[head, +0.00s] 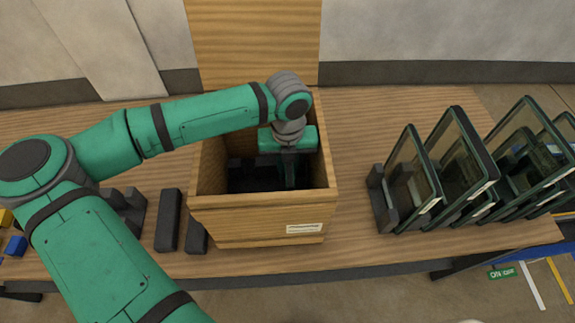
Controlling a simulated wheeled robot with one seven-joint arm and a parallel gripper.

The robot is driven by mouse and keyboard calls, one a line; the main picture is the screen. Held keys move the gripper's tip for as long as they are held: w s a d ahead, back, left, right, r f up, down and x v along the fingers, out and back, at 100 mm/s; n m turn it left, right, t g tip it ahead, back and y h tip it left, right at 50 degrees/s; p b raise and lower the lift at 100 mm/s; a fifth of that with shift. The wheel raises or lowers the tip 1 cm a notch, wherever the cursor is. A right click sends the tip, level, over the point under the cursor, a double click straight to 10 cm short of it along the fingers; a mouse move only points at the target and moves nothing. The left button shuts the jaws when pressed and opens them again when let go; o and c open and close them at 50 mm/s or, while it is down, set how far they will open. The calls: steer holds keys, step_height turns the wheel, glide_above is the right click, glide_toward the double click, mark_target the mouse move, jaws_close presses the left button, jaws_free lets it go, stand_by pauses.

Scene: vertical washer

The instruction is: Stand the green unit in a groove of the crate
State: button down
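The wooden crate (262,218) stands open on the table, with a tall wooden board rising behind it. My gripper (289,178) reaches down into the crate at its right side; its teal body is level with the rim and a grey finger points down inside. Whether it is open or shut, or holds something, is not clear. Dark shapes lie in the crate's shadowed bottom, and the grooves cannot be made out. No separate green unit can be picked out with certainty; several glass panes in dark green frames (419,168) lean in a row at the right.
A dark grey holder (380,200) stands at the left end of the panes. Dark bars (168,220) lie left of the crate, with small blue (16,246) and yellow blocks at far left. The table is clear between crate and panes.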

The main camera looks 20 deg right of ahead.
steer(key=shift+f, duration=0.1)
steer(key=c, duration=1.6)
jaws_free()
step_height(320, 180, up, 11)
steer(key=shift+f, duration=0.1)
